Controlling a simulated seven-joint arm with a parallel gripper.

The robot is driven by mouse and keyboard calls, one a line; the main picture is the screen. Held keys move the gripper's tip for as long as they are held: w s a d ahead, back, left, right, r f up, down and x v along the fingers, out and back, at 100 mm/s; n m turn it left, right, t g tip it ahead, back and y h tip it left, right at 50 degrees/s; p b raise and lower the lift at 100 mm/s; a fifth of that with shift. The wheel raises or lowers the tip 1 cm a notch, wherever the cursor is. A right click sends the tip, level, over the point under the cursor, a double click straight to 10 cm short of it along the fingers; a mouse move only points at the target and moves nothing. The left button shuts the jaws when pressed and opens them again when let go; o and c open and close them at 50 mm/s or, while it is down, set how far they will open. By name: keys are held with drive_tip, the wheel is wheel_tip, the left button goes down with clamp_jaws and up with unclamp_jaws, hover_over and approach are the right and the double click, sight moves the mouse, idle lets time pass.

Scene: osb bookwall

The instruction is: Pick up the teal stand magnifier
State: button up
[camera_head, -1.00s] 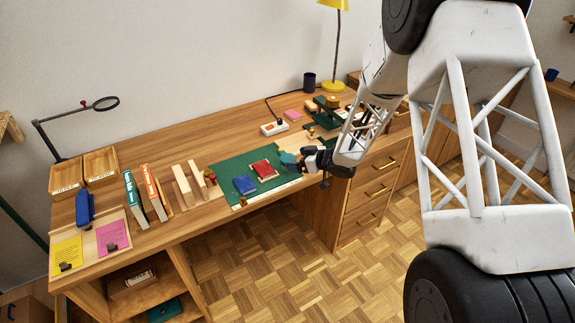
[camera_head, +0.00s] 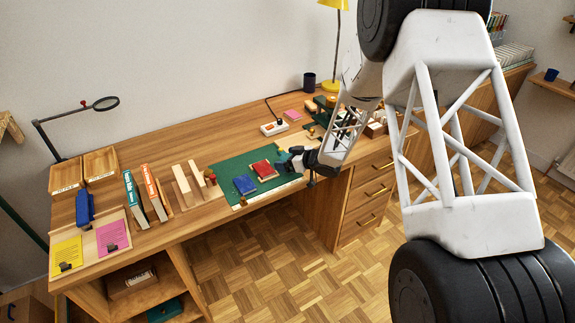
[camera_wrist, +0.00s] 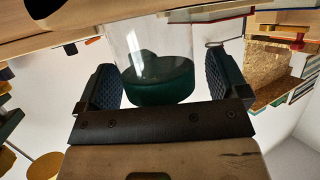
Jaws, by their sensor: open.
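The teal stand magnifier (camera_wrist: 160,82) has a dark teal round part and a clear, glassy body. In the wrist view it stands between the two dark, ribbed fingers of my open gripper (camera_wrist: 168,86). The left finger is close to it and there is a wider gap on the right; I cannot tell whether either finger touches. In the head view my gripper (camera_head: 294,159) is over the right end of the green mat (camera_head: 226,172), near the desk's front edge. There the magnifier is small and mostly hidden by the gripper.
A white power strip (camera_head: 274,128) lies behind. Wooden uprights (camera_head: 197,179) and standing books (camera_head: 154,191) are farther left. The desk's back middle is clear.

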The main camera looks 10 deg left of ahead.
sight(287, 158)
idle(0.3)
drive_tip(key=c, duration=1.1)
drive_tip(key=shift+r, duration=0.2)
drive_tip(key=shift+r, duration=1.45)
drive_tip(key=shift+s+d+r, duration=0.15)
drive_tip(key=shift+s+r, duration=0.05)
drive_tip(key=shift+s, duration=0.1)
drive_tip(key=s+d, duration=0.3)
drive_tip(key=s, duration=0.4)
drive_tip(key=s+d+r, duration=0.1)
drive_tip(key=s+d, duration=0.3)
drive_tip(key=s, duration=0.2)
drive_tip(key=shift+s+r, duration=0.15)
drive_tip(key=shift+s, duration=0.2)
